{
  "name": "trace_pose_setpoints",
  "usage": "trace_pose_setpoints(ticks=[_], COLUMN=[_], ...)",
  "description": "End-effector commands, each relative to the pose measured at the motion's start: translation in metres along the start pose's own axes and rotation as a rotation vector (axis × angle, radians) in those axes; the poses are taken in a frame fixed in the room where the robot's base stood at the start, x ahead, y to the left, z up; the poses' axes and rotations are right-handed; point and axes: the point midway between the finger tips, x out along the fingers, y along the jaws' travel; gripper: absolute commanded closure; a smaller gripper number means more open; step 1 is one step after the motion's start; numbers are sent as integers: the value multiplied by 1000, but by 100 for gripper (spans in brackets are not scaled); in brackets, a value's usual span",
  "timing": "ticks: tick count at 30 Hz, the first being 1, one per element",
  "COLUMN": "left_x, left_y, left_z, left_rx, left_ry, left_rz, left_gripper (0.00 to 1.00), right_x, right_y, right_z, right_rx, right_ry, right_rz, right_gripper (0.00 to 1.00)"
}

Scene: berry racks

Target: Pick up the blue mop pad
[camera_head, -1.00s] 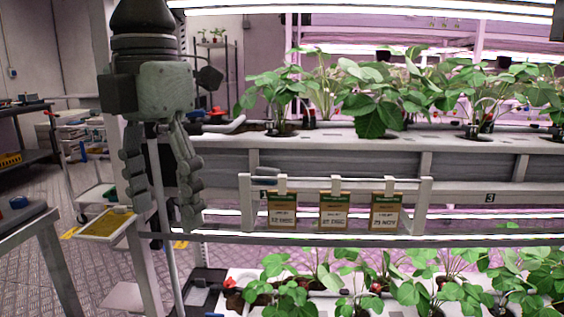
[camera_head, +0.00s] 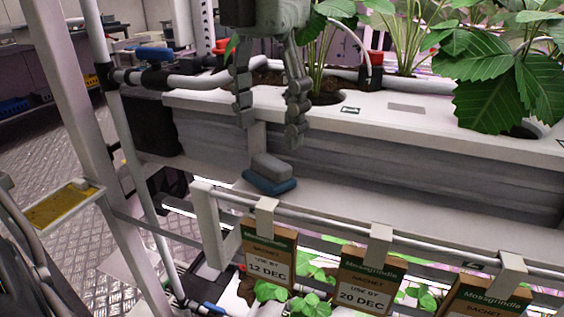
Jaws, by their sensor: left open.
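The blue mop pad (camera_head: 270,184) lies on a white ledge below the planting trough, in the middle of the head view. A light grey block sits on top of it, with a short grey upright piece behind. My left gripper (camera_head: 268,134) comes down from the top, fingers pointing downward. It is open, and its fingertips are above the pad, apart from it in the picture. The grey upright shows between the two fingers. How far the fingers are from it in depth I cannot tell. My right gripper is not in view.
A white rail with several hanging sachet cards (camera_head: 269,255) runs in front of the ledge. The white planting trough (camera_head: 430,135) with strawberry plants stands behind. A pipe with a blue valve handle (camera_head: 153,53) is at the left. The ledge right of the pad looks clear.

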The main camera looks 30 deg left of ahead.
Motion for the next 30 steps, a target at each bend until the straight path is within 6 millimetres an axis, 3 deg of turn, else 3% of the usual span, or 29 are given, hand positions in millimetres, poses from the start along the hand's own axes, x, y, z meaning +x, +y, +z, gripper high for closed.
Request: trace_pose_setpoints(ticks=[12,21,30], left_x=[56,63,62], left_y=[-3,-3,-3], left_z=[0,0,0], left_rx=[0,-2,-2], left_ry=[2,-2,-2], left_rz=[-1,0,0], left_gripper=[36,36,71], right_x=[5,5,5], right_y=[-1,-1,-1], right_z=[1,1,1], right_rx=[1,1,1], right_ry=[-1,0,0], right_rz=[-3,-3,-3], right_gripper=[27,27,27])
